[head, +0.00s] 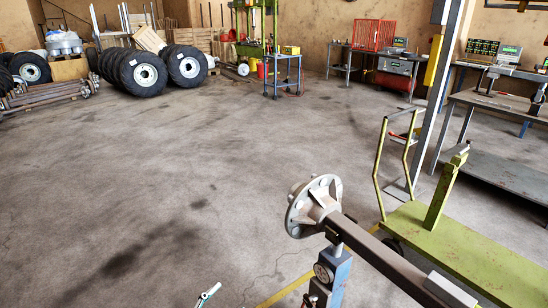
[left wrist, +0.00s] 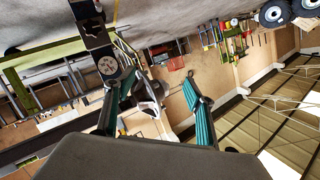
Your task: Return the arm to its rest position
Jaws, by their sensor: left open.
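A grey trailer axle with a round bolted hub flange (head: 314,206) extends toward the lower right in the head view. A blue stand (head: 333,278) is under it near the hub. A small teal and white part of my left gripper (head: 207,294) shows at the bottom edge, left of the stand and apart from the hub. In the left wrist view the two teal fingers of my left gripper (left wrist: 160,85) are spread wide. The hub flange (left wrist: 150,103) shows between and beyond them, and nothing is held. My right gripper is in neither view.
A green cart (head: 470,245) with an upright post stands right of the axle, beside a grey pillar (head: 432,95). Workbenches (head: 500,105) line the right. Tyres (head: 140,72) and a rack of axles (head: 40,98) are at the back left. The left floor is clear.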

